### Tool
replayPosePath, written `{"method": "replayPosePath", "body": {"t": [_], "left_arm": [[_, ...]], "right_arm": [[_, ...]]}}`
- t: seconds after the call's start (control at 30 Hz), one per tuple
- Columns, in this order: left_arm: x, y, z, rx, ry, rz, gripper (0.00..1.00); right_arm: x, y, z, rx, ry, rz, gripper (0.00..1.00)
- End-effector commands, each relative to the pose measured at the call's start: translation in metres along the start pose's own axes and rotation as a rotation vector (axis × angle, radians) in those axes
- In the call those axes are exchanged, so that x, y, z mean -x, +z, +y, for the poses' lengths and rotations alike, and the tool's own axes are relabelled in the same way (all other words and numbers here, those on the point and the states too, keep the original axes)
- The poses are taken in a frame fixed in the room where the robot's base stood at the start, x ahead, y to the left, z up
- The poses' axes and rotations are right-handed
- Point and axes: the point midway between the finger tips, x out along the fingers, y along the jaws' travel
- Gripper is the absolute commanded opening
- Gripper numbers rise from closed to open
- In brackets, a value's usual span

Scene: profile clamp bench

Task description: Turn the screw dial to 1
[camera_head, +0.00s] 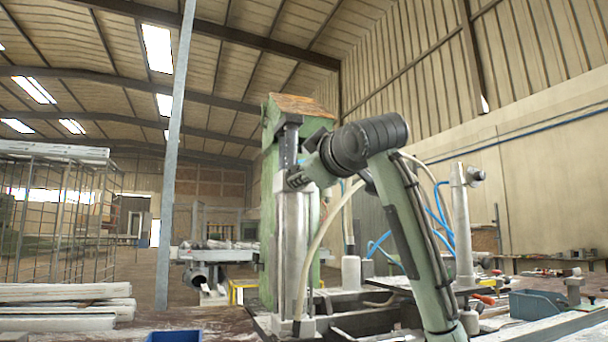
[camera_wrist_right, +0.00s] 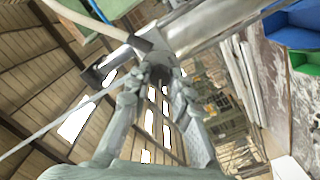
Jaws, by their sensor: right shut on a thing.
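In the head view my right gripper (camera_head: 303,176) is at the upper part of a silver upright cylinder (camera_head: 293,235) on a green column (camera_head: 270,185) with a wooden top. In the right wrist view my right gripper (camera_wrist_right: 156,78) has its two fingers closed in on a grey metal part (camera_wrist_right: 155,58), apparently the screw dial. A short grey bar (camera_wrist_right: 100,74) sticks out beside it. The fingers partly hide the part, and no numbers or marks can be read. My left gripper is in neither view.
A pale hose (camera_head: 325,235) hangs close beside the cylinder, with blue hoses (camera_head: 440,215) further right. A grey post (camera_head: 172,150) stands left of the clamp. A blue bin (camera_head: 537,303) is at the right, another (camera_head: 174,336) at the bottom. Stacked profiles (camera_head: 65,305) lie at left.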

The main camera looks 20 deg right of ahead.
Motion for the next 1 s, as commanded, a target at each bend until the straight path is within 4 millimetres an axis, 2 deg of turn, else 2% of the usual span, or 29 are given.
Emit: {"method": "replayPosePath", "body": {"t": [0.23, 0.67, 0.7, 0.87, 1.0], "left_arm": [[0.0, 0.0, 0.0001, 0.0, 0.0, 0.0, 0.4], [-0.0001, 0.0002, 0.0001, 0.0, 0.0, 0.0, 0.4], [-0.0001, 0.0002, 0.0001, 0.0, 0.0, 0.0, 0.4], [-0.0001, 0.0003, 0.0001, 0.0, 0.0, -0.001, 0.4], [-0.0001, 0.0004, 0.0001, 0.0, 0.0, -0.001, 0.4]], "right_arm": [[0.0004, -0.0003, 0.0002, 0.06, 0.0, 0.001, 0.0], [0.0004, -0.0006, -0.0003, 0.07, 0.0, 0.001, 0.0], [0.0004, -0.0007, -0.0003, 0.07, 0.0, 0.001, 0.22], [0.0004, -0.0006, -0.0002, 0.069, 0.0, 0.001, 0.42], [0.0003, -0.0005, -0.0002, 0.068, 0.0, 0.001, 0.42]]}}
